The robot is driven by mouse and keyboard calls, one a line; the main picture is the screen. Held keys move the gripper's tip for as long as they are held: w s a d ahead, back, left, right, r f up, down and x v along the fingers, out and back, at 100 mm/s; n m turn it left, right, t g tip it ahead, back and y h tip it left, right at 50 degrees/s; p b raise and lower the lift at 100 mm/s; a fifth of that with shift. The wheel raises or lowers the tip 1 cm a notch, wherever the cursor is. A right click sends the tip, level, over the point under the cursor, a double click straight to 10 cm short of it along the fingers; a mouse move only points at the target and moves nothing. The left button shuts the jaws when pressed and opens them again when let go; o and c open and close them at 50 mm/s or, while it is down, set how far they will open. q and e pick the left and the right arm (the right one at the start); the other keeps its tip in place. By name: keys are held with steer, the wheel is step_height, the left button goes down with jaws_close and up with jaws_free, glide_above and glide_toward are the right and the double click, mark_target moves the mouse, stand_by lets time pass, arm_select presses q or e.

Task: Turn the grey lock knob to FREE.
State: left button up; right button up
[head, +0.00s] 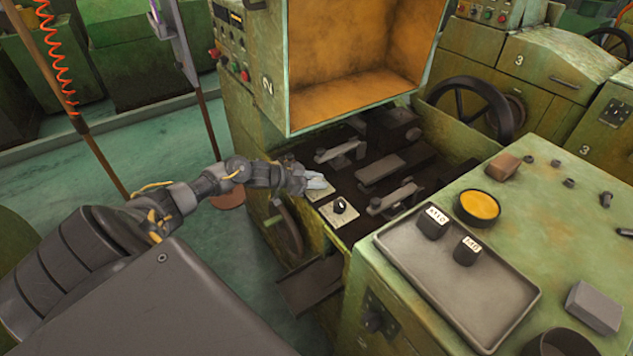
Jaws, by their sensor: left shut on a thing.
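My left gripper (318,184) reaches in from the left, low over a small pale plate (317,196) at the left edge of the machine bed. Its jaws are shut on the grey lock knob at that plate. The knob is hidden by the fingers, so I cannot read its setting or any FREE mark. Just to the right, a second pale plate (334,218) carries a black knob (340,205), which the gripper does not hold. My right gripper is not in view.
The open machine guard (290,70) rises behind the dark bed, which holds several metal bars (396,198). At right, a green bench top bears a grey tray (480,300) with two black labelled blocks, a yellow round dish (479,206) and a grey block (595,306).

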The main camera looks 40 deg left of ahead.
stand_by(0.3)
arm_select(q)
steer(key=o, duration=1)
steer(key=shift+s, duration=0.1)
steer(key=v, duration=0.9)
steer(key=shift+a+r, duration=0.1)
steer(key=shift+a, duration=0.05)
steer(key=shift+s+a+r, duration=0.35)
steer(key=shift+s, duration=0.2)
